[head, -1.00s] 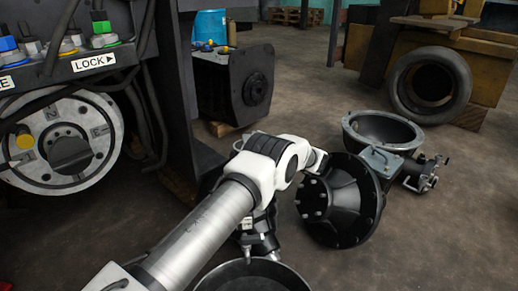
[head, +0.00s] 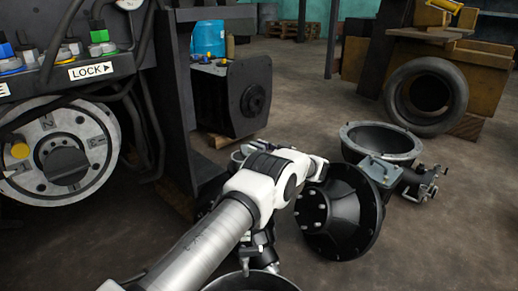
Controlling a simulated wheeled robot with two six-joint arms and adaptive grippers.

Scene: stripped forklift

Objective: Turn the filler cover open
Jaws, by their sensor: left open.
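No part is plainly marked as the filler cover. A round grey plate (head: 88,172) on the left has letter marks and a dark round piece (head: 66,166) at its centre; I cannot tell whether this is the cover. My left gripper (head: 258,266) hangs below the wrist at the bottom middle, partly hidden by my own white arm. It is open, well to the right of the round plate and above a black round rim (head: 285,284) at the bottom edge. My right gripper is out of view.
A panel with a LOCK label (head: 90,70) and coloured connectors stands above the plate, with black hoses beside it. A black flanged housing (head: 340,215) and a grey bowl-shaped housing (head: 385,138) lie right of my arm. A tyre (head: 427,95) stands behind.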

